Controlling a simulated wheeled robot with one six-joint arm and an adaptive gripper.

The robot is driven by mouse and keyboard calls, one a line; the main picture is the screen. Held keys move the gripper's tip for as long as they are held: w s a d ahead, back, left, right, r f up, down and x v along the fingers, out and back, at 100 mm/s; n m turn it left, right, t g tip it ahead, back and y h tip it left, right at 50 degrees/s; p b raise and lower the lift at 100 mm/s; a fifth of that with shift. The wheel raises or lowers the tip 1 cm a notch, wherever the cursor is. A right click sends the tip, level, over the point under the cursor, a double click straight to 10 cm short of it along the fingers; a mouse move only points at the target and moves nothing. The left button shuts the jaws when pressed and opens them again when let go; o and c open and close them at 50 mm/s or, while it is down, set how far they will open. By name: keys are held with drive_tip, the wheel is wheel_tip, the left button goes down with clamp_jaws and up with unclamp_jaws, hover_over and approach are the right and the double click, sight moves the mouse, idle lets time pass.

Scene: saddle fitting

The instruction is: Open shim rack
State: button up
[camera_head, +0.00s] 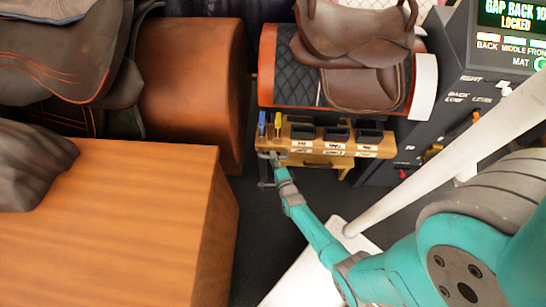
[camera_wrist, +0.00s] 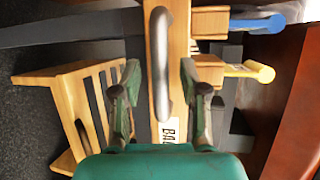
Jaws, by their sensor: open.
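A wooden bench unit (camera_head: 300,153) with white labels on its front stands below the saddle stand in the head view. In the wrist view, a curved grey metal handle (camera_wrist: 157,62) is fixed on a wooden front (camera_wrist: 181,40) with a partly hidden label. My gripper (camera_wrist: 160,68) is open, with one finger on each side of the handle and a gap to it on both sides. It also shows at the unit's left end in the head view (camera_head: 272,158). A slotted wooden rack (camera_wrist: 88,82) with a dark handle (camera_wrist: 83,137) lies left of the gripper.
A blue-handled tool (camera_wrist: 258,23) and a yellow-handled tool (camera_wrist: 250,70) are right of the gripper. A brown saddle (camera_head: 365,85) rests above the unit. A dark control console (camera_head: 450,90) stands right. A large wooden block (camera_head: 110,220) fills the lower left.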

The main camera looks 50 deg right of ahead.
drive_tip(key=shift+x, duration=0.75)
clamp_jaws()
